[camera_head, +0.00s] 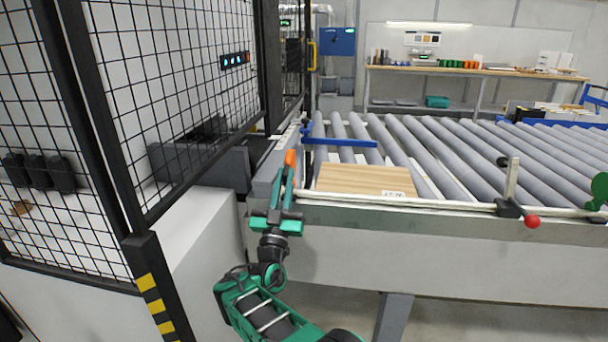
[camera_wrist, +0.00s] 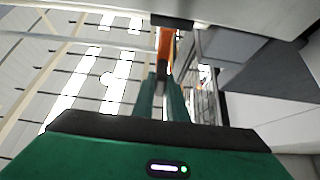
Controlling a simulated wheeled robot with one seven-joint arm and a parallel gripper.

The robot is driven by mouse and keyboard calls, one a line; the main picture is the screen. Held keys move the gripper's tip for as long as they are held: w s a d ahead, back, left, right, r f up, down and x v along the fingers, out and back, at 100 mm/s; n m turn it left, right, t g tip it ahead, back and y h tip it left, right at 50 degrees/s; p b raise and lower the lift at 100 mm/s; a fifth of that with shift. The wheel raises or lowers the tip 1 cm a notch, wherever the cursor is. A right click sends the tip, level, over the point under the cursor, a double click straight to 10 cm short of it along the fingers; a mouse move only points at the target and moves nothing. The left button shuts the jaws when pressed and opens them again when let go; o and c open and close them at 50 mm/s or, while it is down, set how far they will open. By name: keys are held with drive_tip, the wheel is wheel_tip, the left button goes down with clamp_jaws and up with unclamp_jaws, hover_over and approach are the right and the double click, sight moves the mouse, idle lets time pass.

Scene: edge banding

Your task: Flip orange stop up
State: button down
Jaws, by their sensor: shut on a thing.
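The orange stop (camera_head: 290,158) is at the left end of the roller conveyor, close to the machine's edge. In the head view it stands roughly upright at the tip of my gripper (camera_head: 284,190). In the wrist view the orange stop (camera_wrist: 166,46) lies between the fingertips of my gripper (camera_wrist: 164,82), which are shut on it. The fingers hide part of the stop, and its mount is hard to make out.
A wooden panel (camera_head: 366,180) with a white label lies on the rollers just right of my gripper. A blue bar (camera_head: 340,142) is behind it. A black mesh fence (camera_head: 170,90) stands left.

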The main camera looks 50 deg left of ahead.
drive_tip(key=shift+s+d+f+t+y, duration=0.1)
drive_tip(key=shift+d+f+t+y, duration=0.1)
drive_tip(key=shift+f+t, duration=0.15)
drive_tip(key=shift+d+f+t+y, duration=0.1)
drive_tip(key=shift+f+t+y, duration=0.15)
drive_tip(key=shift+f, duration=0.15)
drive_tip(key=shift+s, duration=0.1)
drive_tip(key=c, duration=1.8)
unclamp_jaws()
drive_tip(key=shift+a, duration=0.1)
drive_tip(key=shift+o, duration=0.2)
drive_tip(key=shift+s, duration=0.1)
